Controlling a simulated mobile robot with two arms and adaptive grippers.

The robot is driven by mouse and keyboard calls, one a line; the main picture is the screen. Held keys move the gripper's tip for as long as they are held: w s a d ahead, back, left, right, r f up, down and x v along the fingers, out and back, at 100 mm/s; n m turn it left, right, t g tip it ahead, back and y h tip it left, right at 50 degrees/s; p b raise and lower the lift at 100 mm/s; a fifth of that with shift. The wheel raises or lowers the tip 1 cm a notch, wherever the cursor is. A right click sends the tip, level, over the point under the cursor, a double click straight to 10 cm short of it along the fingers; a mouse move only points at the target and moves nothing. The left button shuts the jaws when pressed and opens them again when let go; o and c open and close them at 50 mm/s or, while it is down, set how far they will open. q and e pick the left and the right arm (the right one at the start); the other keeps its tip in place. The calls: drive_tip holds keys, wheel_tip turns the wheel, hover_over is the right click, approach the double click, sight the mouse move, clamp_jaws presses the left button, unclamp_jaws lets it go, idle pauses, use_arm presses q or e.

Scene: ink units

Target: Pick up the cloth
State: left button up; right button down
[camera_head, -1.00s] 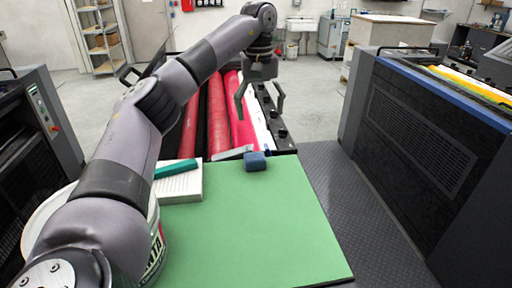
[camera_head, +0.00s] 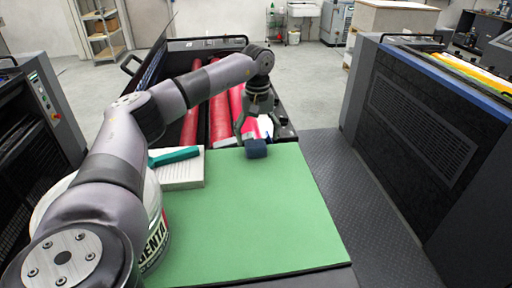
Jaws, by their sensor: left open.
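The cloth (camera_head: 256,149) looks like a small folded dark blue block. It lies at the far edge of the green board (camera_head: 245,215). My left gripper (camera_head: 257,133) is open and points down just above and behind the cloth, with one finger to each side. I cannot tell whether the fingers touch it. My right gripper is not in view.
A white pad (camera_head: 182,173) with a teal tool (camera_head: 175,156) on it lies at the board's left. A labelled can (camera_head: 153,240) stands beside it, partly behind my arm. Red rollers (camera_head: 219,118) lie beyond the board. Dark machines (camera_head: 430,140) flank both sides.

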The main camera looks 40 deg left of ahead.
sight(256, 145)
use_arm(q)
drive_tip(key=shift+s+f+p, duration=0.2)
drive_tip(key=shift+f+p, duration=0.25)
drive_tip(key=shift+f, duration=1.5)
drive_tip(key=shift+c, duration=0.6)
drive_tip(key=c, duration=0.9)
